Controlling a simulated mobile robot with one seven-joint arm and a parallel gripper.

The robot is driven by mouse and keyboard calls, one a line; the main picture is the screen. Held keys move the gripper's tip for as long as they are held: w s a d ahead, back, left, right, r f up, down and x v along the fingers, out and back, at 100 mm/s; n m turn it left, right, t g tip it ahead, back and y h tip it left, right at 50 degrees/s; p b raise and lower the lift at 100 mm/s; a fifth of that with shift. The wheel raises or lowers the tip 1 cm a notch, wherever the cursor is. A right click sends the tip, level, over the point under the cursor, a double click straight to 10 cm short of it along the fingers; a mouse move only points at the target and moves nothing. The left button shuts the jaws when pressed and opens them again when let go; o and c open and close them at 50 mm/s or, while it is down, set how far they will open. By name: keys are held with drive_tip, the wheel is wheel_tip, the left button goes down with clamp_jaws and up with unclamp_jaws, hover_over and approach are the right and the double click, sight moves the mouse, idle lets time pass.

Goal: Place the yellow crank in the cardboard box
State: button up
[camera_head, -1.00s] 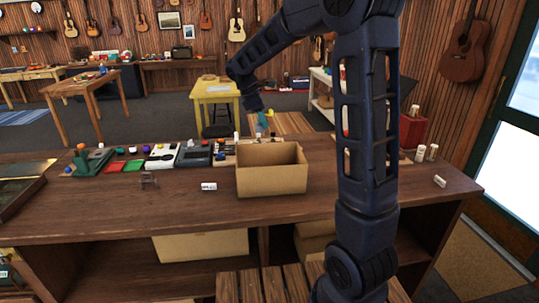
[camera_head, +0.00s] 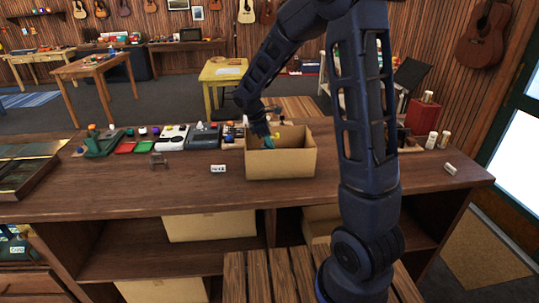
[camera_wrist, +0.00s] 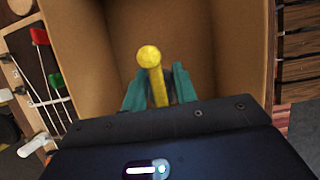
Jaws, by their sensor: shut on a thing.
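The open cardboard box (camera_head: 281,164) stands on the wooden counter, and its walls also show in the wrist view (camera_wrist: 258,60). My gripper (camera_head: 270,142) reaches into the box opening from the back left. In the wrist view its two teal fingers (camera_wrist: 160,88) are shut on the yellow crank (camera_wrist: 155,72). The crank's round knob points away from the gripper, over the box's inside. In the head view only a bit of the yellow crank (camera_head: 275,136) shows above the front wall. I cannot tell whether the crank touches the box floor.
The counter (camera_head: 200,199) has free room in front of the box. Several devices, including a white one (camera_head: 172,138), line the back edge. White cylinders (camera_head: 443,139) stand at the right.

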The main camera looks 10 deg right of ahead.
drive_tip(key=shift+f, duration=2.8)
drive_tip(key=shift+f, duration=0.1)
drive_tip(key=o, duration=0.9)
drive_tip(key=shift+o, duration=0.2)
drive_tip(key=v, duration=1.2)
drive_tip(key=s+d+r+m+t+y, duration=0.1)
drive_tip(key=s+d+r+m, duration=0.35)
drive_tip(key=d, duration=0.25)
drive_tip(key=s+d+r+m+y, duration=0.2)
drive_tip(key=s+d+r+m, duration=0.25)
drive_tip(key=s+d, duration=0.2)
drive_tip(key=s+d+r+m+t, duration=0.1)
drive_tip(key=s+d+m, duration=0.3)
drive_tip(key=s, duration=0.3)
drive_tip(key=s+d+r+m+t+y, duration=0.1)
drive_tip(key=s+d+m+t, duration=0.1)
drive_tip(key=s+d+m, duration=0.2)
drive_tip(key=shift+s+d+m+t+y, duration=0.3)
drive_tip(key=shift+s+m, duration=0.2)
drive_tip(key=shift+s, duration=1.15)
